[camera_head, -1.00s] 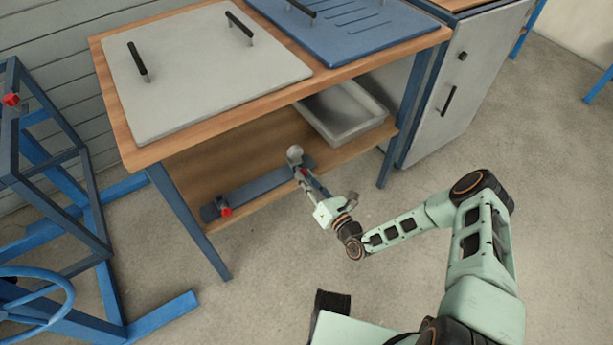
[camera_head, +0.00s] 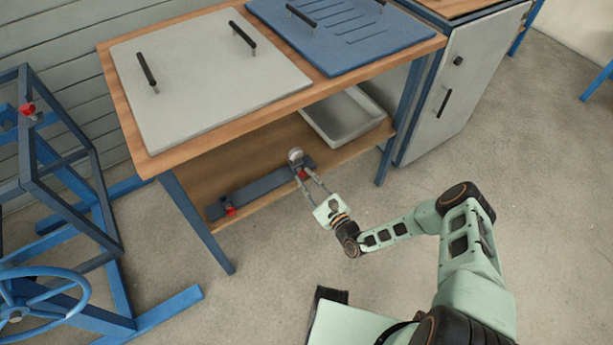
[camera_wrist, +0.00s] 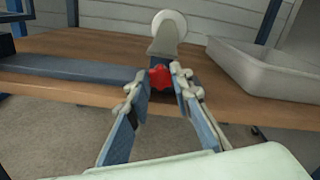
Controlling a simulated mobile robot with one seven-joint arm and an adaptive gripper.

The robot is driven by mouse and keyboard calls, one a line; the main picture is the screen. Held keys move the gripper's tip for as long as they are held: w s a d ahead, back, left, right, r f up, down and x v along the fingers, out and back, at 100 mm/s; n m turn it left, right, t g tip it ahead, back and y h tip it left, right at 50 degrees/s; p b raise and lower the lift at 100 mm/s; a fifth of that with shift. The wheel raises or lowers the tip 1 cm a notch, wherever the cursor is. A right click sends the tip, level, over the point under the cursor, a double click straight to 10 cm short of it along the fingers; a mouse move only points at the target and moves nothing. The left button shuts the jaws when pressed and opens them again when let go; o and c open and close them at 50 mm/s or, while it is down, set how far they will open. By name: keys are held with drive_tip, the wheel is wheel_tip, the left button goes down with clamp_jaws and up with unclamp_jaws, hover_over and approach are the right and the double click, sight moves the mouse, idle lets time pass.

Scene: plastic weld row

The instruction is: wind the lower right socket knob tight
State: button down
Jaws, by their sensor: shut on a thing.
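The lower right socket knob is a red lobed knob (camera_wrist: 160,77) on the front of a dark blue-grey bar (camera_head: 262,190), at the bar's right end. The bar lies along the bench's lower shelf. My gripper (camera_head: 304,178) reaches in from the front and is shut on this knob, with one finger on each side in the wrist view. In the head view the fingers partly cover the knob. A grey upright piece with a pale round end (camera_wrist: 169,26) stands just behind the knob. A second red knob (camera_head: 230,211) is at the bar's left end.
A grey tray (camera_head: 345,133) sits on the shelf to the right. The bench top (camera_head: 125,110) hangs above the shelf. A blue frame with a handwheel (camera_head: 85,290) stands at left, and a grey cabinet (camera_head: 470,75) at right.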

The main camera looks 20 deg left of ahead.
drive_tip(key=shift+n+p, duration=0.3)
drive_tip(key=shift+n, duration=0.4)
drive_tip(key=c, duration=2)
unclamp_jaws()
wheel_tip(320, 180, up, 10)
drive_tip(key=shift+r, duration=0.1)
drive_tip(key=shift+o, duration=0.5)
